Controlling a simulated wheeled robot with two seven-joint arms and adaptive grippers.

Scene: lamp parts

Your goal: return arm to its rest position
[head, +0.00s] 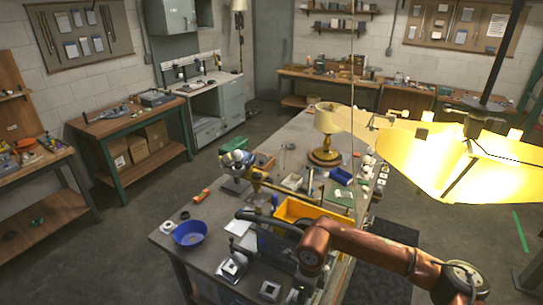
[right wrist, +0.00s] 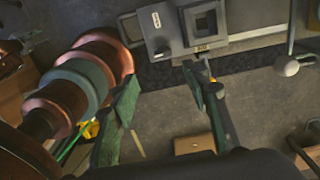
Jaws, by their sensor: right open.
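My right arm (head: 365,245) comes in from the lower right in the head view, its elbow above the near right part of the workbench (head: 215,215). Its forearm bends down toward the bottom edge, and its gripper cannot be made out there. My left arm and gripper are not in the head view.
The bench carries a blue bowl (head: 190,233), a yellow bin (head: 298,211) near my right arm and a table lamp (head: 332,118). A large lit lamp (head: 450,160) hangs at right. In the wrist view, a grey box (right wrist: 205,22) lies beyond the fingers.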

